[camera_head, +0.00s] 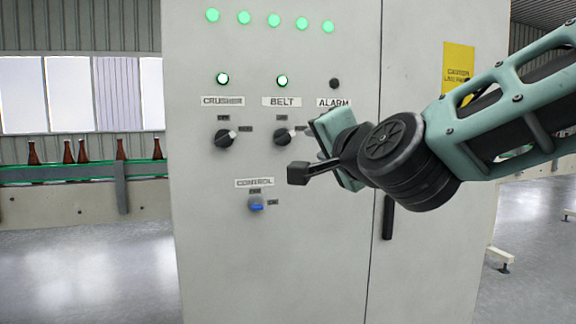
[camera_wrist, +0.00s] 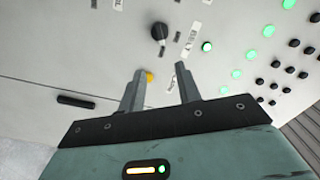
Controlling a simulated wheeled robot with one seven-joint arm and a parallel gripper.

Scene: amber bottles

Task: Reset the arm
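My gripper (camera_head: 299,152) is held in front of the grey control cabinet, right of the BELT knob (camera_head: 283,136) and below the ALARM label (camera_head: 334,103). In the wrist view its two fingers (camera_wrist: 160,84) are apart, with nothing held between them. A small yellow part (camera_wrist: 149,77) shows beside the left finger, partly hidden by it. A black knob (camera_wrist: 159,32) is beyond the fingertips. My arm reaches in from the right of the head view and hides the panel area under ALARM.
The grey cabinet (camera_head: 215,270) fills the middle. It carries the CRUSHER knob (camera_head: 225,139), a blue CONTROL knob (camera_head: 256,204), lit green lamps and a dark ALARM lamp (camera_head: 334,83). A black door handle (camera_head: 388,217) is below my arm. Amber bottles (camera_head: 68,151) stand on a conveyor at left.

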